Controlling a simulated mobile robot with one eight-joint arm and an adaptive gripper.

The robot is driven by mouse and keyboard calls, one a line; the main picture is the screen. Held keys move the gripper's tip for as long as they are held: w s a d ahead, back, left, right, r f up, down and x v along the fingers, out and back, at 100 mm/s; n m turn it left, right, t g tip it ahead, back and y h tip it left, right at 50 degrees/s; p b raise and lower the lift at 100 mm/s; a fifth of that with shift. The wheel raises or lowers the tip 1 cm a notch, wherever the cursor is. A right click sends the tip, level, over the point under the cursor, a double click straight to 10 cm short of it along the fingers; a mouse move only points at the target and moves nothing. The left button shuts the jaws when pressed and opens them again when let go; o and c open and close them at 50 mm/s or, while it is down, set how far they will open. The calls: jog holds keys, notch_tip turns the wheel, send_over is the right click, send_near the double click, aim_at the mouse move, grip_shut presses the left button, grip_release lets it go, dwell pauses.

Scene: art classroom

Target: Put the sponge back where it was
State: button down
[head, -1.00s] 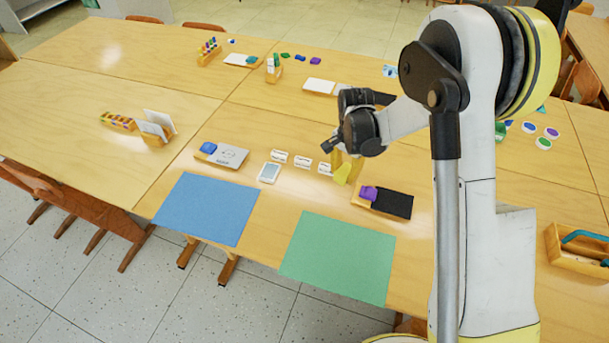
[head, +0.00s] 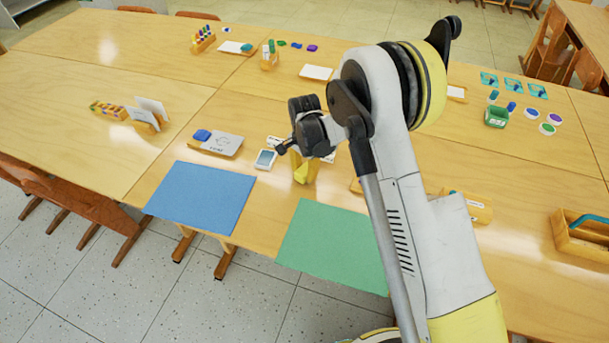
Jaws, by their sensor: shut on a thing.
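My gripper (head: 299,161) is at the near part of the table, above and behind the gap between the blue and green mats. It is shut on a small bright yellow piece, which looks like the sponge (head: 303,174). The fingers and my arm cover part of it. From this angle I cannot tell whether it touches the table. A blue block (head: 202,135) sits on a tray with a white card (head: 222,145) to the left. The tray with the black board is almost wholly hidden behind my arm.
The blue mat (head: 200,203) and green mat (head: 325,245) lie flat at the near edge. A small framed card (head: 265,159) and white labelled pieces (head: 275,141) are close to my gripper. A wooden caddy (head: 585,240) stands at the right.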

aim_at(305, 169)
jog(key=shift+f, duration=0.2)
jog(key=c, duration=1.1)
grip_release()
jog(key=shift+o, duration=0.2)
jog(key=shift+r, duration=0.1)
notch_tip(305, 169, up, 12)
jog(key=p, duration=0.4)
jog(key=shift+r, duration=0.2)
